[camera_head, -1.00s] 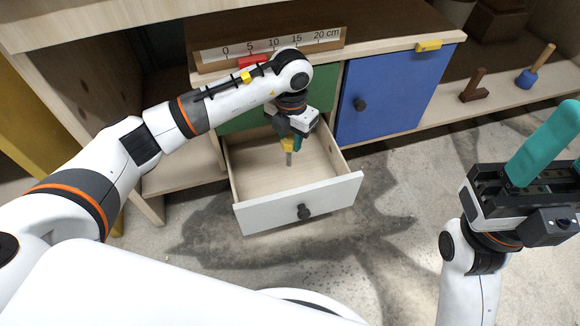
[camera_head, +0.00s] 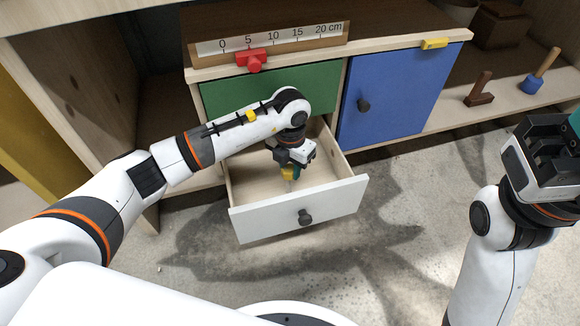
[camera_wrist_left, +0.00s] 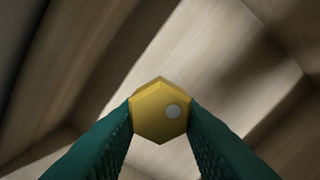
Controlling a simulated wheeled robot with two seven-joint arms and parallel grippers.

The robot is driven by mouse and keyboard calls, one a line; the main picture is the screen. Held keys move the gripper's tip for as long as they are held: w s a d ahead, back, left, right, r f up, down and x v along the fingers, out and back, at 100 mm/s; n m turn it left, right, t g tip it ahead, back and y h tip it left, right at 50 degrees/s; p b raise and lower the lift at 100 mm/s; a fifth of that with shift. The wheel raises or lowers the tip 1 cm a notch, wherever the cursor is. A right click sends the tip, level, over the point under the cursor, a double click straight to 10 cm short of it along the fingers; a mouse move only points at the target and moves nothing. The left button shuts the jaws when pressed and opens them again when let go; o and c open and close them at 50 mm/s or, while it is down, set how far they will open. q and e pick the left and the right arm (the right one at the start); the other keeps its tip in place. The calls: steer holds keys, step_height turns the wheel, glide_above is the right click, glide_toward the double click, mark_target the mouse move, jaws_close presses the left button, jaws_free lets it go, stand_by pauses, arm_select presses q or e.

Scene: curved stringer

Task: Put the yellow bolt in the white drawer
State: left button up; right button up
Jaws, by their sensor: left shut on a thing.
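The yellow bolt (camera_head: 287,174) is held by its hexagonal head between the teal fingers of my left gripper (camera_head: 291,170), its grey shank pointing down. In the left wrist view the bolt's head (camera_wrist_left: 160,110) fills the gap between both fingers, with pale wood inside the drawer behind it. The white drawer (camera_head: 335,206) is pulled open below the green panel, and my left gripper is inside its opening. Whether the bolt's tip touches the drawer floor cannot be told. My right gripper (camera_head: 572,130) is at the right edge, mostly cut off, away from the drawer.
A red piece (camera_head: 252,61) sits by the ruler (camera_head: 215,47) on the cabinet top. A yellow block (camera_head: 434,44) lies on the top edge. Grey floor is clear in front.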

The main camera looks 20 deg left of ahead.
arm_select(q)
steer(key=shift+f, duration=0.1)
steer(key=o, duration=1.1)
